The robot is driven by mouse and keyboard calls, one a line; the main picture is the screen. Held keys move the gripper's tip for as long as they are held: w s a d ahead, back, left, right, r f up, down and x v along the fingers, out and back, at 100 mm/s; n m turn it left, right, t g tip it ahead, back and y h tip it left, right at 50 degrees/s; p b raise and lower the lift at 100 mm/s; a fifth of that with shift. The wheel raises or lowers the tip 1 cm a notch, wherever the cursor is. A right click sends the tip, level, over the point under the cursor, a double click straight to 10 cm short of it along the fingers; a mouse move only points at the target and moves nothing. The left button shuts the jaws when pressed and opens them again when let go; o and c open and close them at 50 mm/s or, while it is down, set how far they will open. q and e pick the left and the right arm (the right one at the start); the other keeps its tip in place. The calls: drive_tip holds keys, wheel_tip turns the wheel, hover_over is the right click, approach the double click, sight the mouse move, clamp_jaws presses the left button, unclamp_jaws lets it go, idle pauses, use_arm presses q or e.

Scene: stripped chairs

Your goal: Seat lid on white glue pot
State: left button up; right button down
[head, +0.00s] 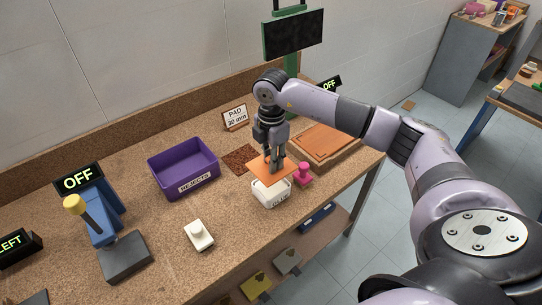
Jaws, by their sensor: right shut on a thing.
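The white glue pot (272,195), with a label on its front, stands near the bench's front edge. A white square piece with a round knob (198,235), which looks like the lid, lies apart on the bench to the left of the pot. My right gripper (274,170) points down just behind and above the pot and is shut on an orange square pad (260,168). I cannot tell whether pad and pot touch. My left gripper is out of view.
A pink knobbed tool (303,174) stands close right of the pot. A purple rejects bin (183,168) and a blue press with yellow knob (98,228) are left. A board with orange sheets (322,143) lies behind right. Bench between lid and pot is clear.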

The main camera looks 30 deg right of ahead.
drive_tip(key=shift+s+a+f, duration=0.1)
drive_tip(key=shift+a, duration=0.05)
drive_tip(key=shift+f+b, duration=0.55)
drive_tip(key=shift+f, duration=0.05)
wheel_tip(320, 180, down, 3)
drive_tip(key=shift+f+b, duration=0.1)
drive_tip(key=shift+b, duration=0.95)
drive_tip(key=shift+f+b, duration=0.3)
drive_tip(key=shift+f, duration=0.15)
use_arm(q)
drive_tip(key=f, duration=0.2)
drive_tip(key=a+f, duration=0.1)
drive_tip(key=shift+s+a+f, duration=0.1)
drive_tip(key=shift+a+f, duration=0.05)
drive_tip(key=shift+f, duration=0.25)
use_arm(e)
drive_tip(key=shift+f, duration=0.1)
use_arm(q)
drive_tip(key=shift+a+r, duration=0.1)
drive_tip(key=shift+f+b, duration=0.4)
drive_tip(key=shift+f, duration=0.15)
use_arm(e)
drive_tip(key=shift+f, duration=0.75)
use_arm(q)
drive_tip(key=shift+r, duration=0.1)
use_arm(e)
drive_tip(key=c, duration=1.3)
unclamp_jaws()
